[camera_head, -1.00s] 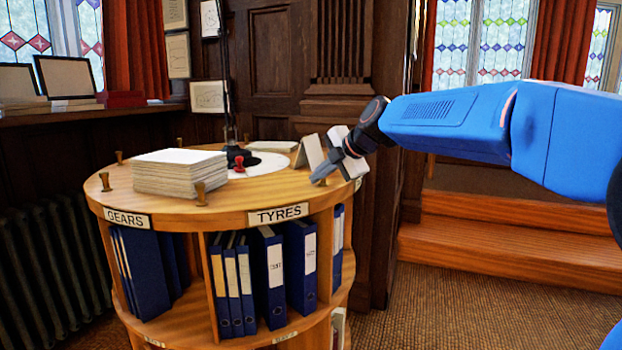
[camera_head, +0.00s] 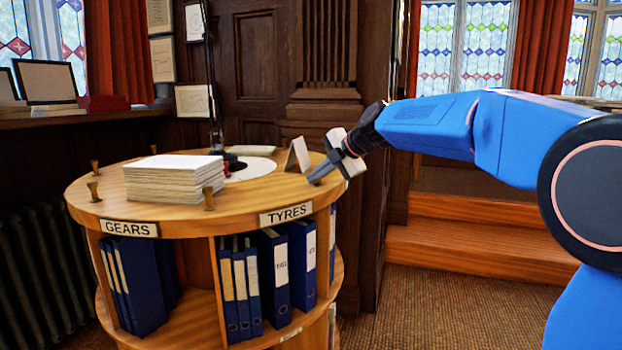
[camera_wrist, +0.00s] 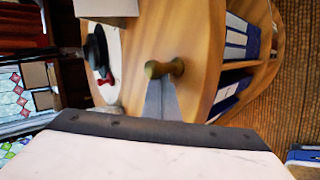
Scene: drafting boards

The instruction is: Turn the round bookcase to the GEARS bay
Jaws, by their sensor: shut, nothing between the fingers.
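The round wooden bookcase (camera_head: 240,217) stands at left centre. Its GEARS sign (camera_head: 130,229) is on the front left of the rim. Its TYRES sign (camera_head: 286,214) is to the right of that, nearer my gripper. Short turned pegs stand around the top, one at the front (camera_head: 209,200). My gripper (camera_head: 318,178) is shut and empty, low over the right edge of the top. In the wrist view, its fingertips (camera_wrist: 161,88) are right at another peg (camera_wrist: 165,68); I cannot tell whether they touch. That peg is hidden in the head view.
A paper stack (camera_head: 174,180), a folded card (camera_head: 298,155) and a dark lamp base are on the top. Blue binders (camera_head: 272,275) fill part of the lower bays. A radiator (camera_head: 40,260) stands close at left. Wooden steps (camera_head: 470,240) and open carpet lie at right.

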